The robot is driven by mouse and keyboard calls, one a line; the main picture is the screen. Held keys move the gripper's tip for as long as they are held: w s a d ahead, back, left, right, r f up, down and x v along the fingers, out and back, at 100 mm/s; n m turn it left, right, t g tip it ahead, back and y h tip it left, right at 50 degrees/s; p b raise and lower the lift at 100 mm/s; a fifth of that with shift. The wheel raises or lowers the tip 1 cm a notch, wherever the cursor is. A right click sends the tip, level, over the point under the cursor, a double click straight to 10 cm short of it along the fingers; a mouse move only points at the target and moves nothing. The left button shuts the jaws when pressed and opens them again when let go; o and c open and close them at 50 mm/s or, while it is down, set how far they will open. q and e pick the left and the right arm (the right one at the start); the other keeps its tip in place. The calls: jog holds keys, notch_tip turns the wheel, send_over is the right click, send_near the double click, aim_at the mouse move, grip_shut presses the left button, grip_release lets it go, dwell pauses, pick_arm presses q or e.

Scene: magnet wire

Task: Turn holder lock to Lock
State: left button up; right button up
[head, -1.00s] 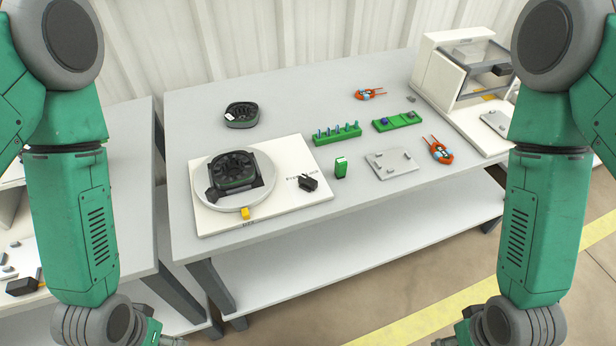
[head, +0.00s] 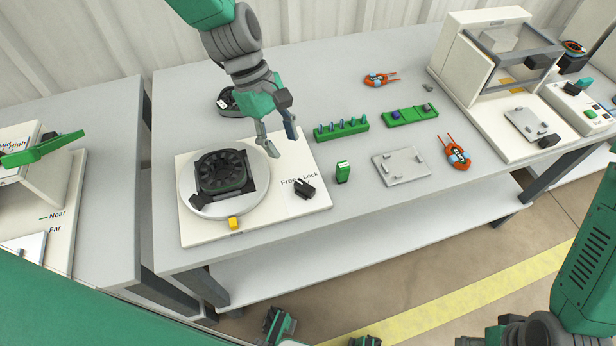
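The holder lock is a black knob (head: 304,189) on the right part of a white board (head: 250,232). The labels "Free" and "Lock" are printed just above it, Free on the left and Lock on the right. I cannot tell for sure which label the knob points at. My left gripper (head: 280,141) hangs above the back right part of the board, behind the knob and apart from it. Its two fingers are spread, with nothing between them. My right arm shows only at the lower right; I cannot make out its gripper.
A green block (head: 343,171), a peg rack (head: 341,130) and a grey plate (head: 401,167) stand to the right.

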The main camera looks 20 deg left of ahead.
aim_at(304, 184)
pick_arm(q)
jog(key=x, duration=0.5)
jog(key=b+x, duration=0.1)
jog(key=x, duration=0.5)
jog(key=shift+d+f, duration=0.2)
jog(key=shift+d, duration=0.15)
jog(key=shift+a+f, duration=0.15)
jog(key=shift+f, duration=0.35)
grip_shut()
